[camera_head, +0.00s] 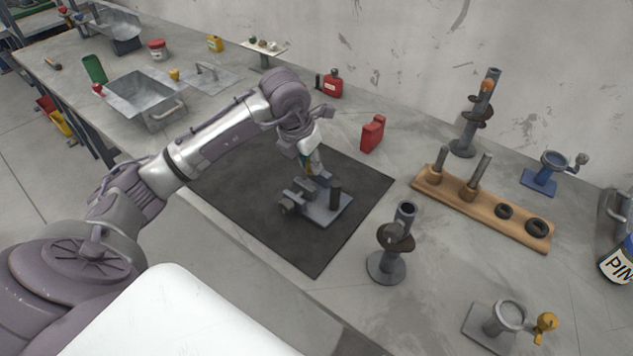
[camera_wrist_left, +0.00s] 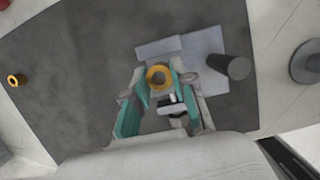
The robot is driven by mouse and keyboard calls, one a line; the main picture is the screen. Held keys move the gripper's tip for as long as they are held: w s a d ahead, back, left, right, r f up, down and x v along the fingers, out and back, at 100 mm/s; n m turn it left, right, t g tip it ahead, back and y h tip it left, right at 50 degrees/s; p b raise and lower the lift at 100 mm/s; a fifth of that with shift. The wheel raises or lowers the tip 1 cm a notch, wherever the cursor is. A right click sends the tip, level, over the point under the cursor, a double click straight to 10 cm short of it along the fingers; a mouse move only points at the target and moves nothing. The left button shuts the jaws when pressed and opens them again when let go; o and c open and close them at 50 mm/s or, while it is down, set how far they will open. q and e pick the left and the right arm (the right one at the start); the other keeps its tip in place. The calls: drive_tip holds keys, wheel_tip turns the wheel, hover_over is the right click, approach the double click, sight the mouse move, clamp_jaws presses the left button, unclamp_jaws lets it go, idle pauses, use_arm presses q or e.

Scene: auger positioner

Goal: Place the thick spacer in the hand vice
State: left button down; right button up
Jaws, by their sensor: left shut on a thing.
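In the left wrist view, an orange-yellow ring (camera_wrist_left: 158,77), which looks like the thick spacer, lies between the fingertips of my left gripper (camera_wrist_left: 160,88). The gripper is shut on it, with the hole facing the camera. The vice plate (camera_wrist_left: 209,42) shows behind it. Whether ring and vice touch is unclear. My right gripper is out of view.
The black mat (camera_head: 265,235) has free room around the fixture.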

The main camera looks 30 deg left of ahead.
sight(308, 173)
use_arm(q)
drive_tip(key=shift+f, duration=0.85)
wheel_tip(308, 173, down, 4)
drive_tip(key=shift+d+r+p, duration=0.1)
drive_tip(key=shift+r+p, duration=0.05)
drive_tip(key=shift+p, duration=0.25)
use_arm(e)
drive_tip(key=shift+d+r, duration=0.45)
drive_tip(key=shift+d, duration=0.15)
